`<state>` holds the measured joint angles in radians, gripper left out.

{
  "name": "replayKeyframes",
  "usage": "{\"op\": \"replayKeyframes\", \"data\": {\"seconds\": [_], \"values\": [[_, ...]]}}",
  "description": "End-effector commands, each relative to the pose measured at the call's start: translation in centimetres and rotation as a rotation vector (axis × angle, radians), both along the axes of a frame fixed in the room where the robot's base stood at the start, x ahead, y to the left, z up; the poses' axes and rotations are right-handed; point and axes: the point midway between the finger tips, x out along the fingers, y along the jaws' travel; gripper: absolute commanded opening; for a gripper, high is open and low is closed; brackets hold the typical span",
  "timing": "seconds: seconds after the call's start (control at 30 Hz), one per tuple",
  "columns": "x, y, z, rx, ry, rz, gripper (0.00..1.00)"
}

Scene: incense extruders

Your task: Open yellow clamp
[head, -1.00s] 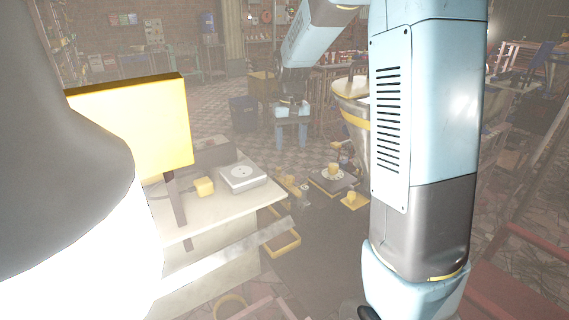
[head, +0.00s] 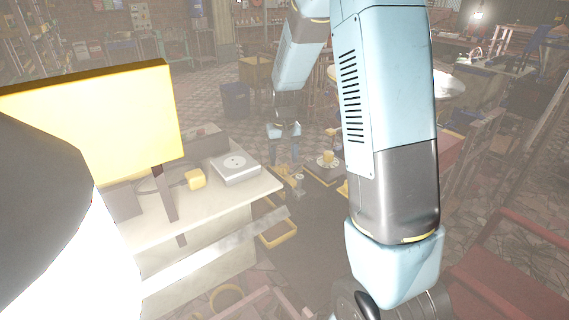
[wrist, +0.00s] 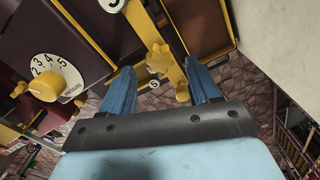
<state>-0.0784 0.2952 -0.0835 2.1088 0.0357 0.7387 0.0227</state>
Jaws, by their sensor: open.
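My gripper (wrist: 160,67) is open in the wrist view, with a blue finger on each side. A yellow clamp-like piece (wrist: 172,70) shows between the fingertips, beside a yellow bar; I cannot tell whether the fingers touch it. A small white numbered disc sits next to it. In the head view my gripper (head: 283,131) hangs at the end of the blue arm, above and behind the low machine. Small yellow and metal parts (head: 289,180) show below it, too small to tell the clamp apart.
A white numbered dial with a yellow knob (wrist: 44,85) is left of the gripper; it also shows in the head view (head: 328,157). A yellow-edged tray (wrist: 206,25) lies beyond the fingers. A pale table (head: 235,195) with a grey device (head: 235,168) stands left.

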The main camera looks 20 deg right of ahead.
Motion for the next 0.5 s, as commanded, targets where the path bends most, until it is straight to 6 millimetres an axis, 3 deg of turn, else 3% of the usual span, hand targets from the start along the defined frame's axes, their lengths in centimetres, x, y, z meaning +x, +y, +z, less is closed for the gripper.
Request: {"op": "replayKeyframes", "data": {"seconds": [0.2, 0.5], "values": [[0.0, 0.1, -2.2, 0.0, 0.002, 0.001, 0.61], [0.0, 0.1, -2.6, 0.0, 0.0, 0.001, 0.61]]}}
